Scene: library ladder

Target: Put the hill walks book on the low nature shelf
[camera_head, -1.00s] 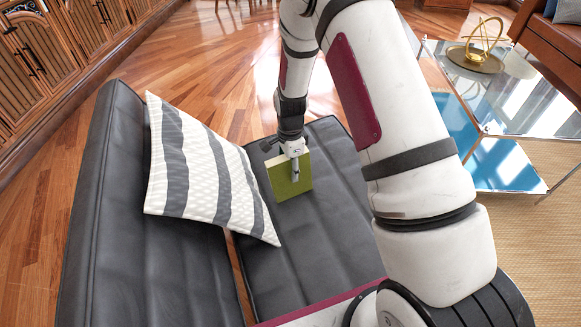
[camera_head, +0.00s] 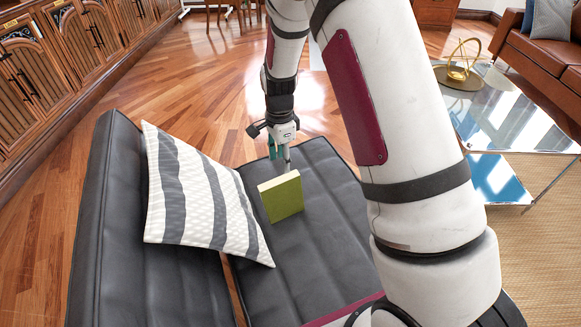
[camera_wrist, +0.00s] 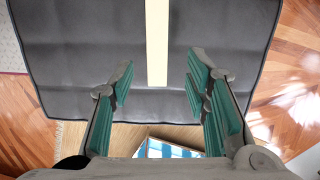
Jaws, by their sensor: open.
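A green book (camera_head: 281,197) stands upright on the seat of a dark grey sofa (camera_head: 318,215). No title is readable on it, so I cannot tell if it is the hill walks book. In the wrist view its pale page edge (camera_wrist: 157,35) runs up the middle, between the lines of my fingers. My gripper (camera_head: 280,157) is open and empty, just above and beyond the book in the head view. The wrist view shows the green-padded fingers (camera_wrist: 160,78) spread wide, apart from the book. I cannot identify a low nature shelf.
A striped cushion (camera_head: 196,195) leans on the sofa's back, left of the book. Wooden cabinets (camera_head: 50,70) line the left wall. A glass table (camera_head: 500,115) with a gold ornament (camera_head: 460,68) stands at the right. Wooden floor lies open beyond the sofa.

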